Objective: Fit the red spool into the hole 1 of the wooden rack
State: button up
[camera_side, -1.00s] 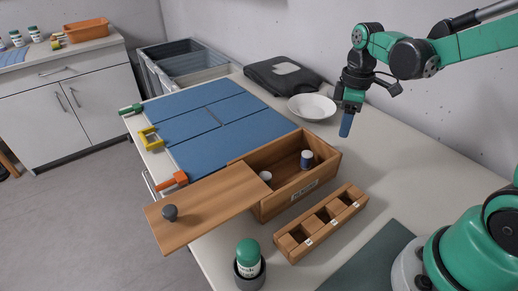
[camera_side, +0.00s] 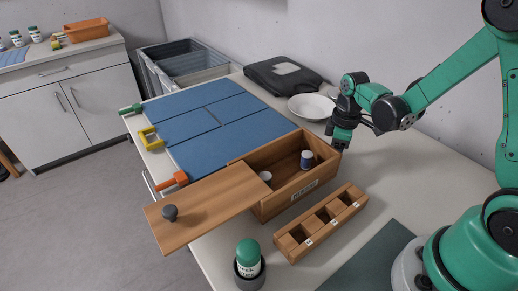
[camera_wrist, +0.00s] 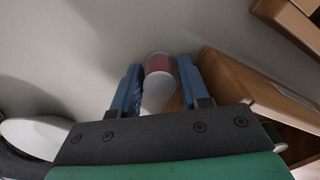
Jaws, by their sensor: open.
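A spool with a red band and white ends (camera_wrist: 158,66) shows in the wrist view, between the two blue fingers of my gripper (camera_wrist: 159,72). The fingers are spread, with a visible gap on each side of the spool. In the side view my gripper (camera_side: 340,143) is low at the far right end of the open wooden box; its fingertips and the red spool are hidden there. The wooden rack (camera_side: 291,256) lies in front of the box, with a row of three square holes that look empty. Its small white labels are too small to read.
The open wooden box (camera_side: 283,204) holds a blue-and-white spool (camera_side: 307,160) and another pale one (camera_side: 265,176). Its lid (camera_side: 210,205), with a dark knob, lies to the left. A white plate (camera_side: 312,107) is behind my gripper. A green-capped bottle (camera_side: 248,258) stands front left of the rack.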

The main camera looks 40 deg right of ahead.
grip_shut()
jog(key=shift+r, duration=0.1)
notch_tip(320, 180, up, 18)
jog(key=r, duration=0.1)
jog(key=w+a+f+m, duration=0.2)
jog(key=w+a+m, duration=0.2)
jog(key=a+m, duration=0.4)
jog(key=s+f+n, duration=0.2)
jog(key=s+f, duration=0.5)
jog(key=s, duration=0.6)
jog(key=shift+s, duration=0.3)
jog(key=shift+f, duration=0.1)
